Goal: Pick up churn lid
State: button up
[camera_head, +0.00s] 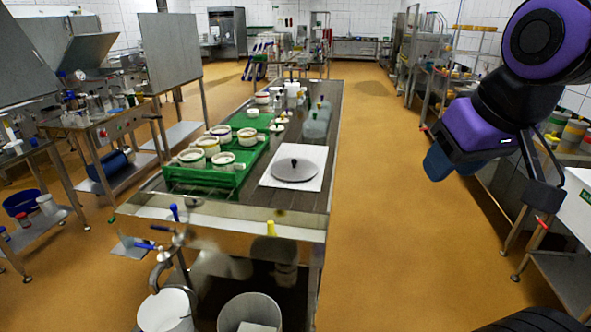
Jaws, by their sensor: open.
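The churn lid appears to be the round grey disc (295,163) with a small black knob at its centre. It lies flat on a white square sheet (268,181) near the front right of the long steel table (312,199). My arm hangs at the upper right, and my gripper (437,164) shows at its lower end as a dark blue part. It is open, well to the right of the lid and apart from it, over the aisle. Its finger gap is hard to make out.
A green tray (207,183) with several white cheese moulds (223,160) stands just left of the lid. Bottles (316,122) stand behind it. White buckets (165,309) stand below the table's front. The orange floor right of the table is clear.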

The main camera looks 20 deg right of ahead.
aim_at(291, 169)
jog(key=i+l+u, duration=0.15)
jog(key=l, duration=0.2)
jog(key=i+l+u, duration=0.1)
jog(key=l, duration=0.25)
jog(key=i+l+u, duration=0.15)
jog(key=l, duration=0.25)
jog(key=i+l+u, duration=0.1)
jog(key=l, duration=0.3)
jog(key=i+l+u, duration=0.15)
jog(key=l, duration=0.25)
jog(key=i+l, duration=0.25)
jog(key=i+l+u, duration=0.15)
jog(key=l, duration=0.25)
jog(key=i+l, duration=0.25)
jog(key=i+l+u, duration=0.15)
jog(key=l, duration=0.35)
jog(key=i+l, duration=0.25)
jog(key=l+u, duration=0.05)
jog(key=l, duration=0.05)
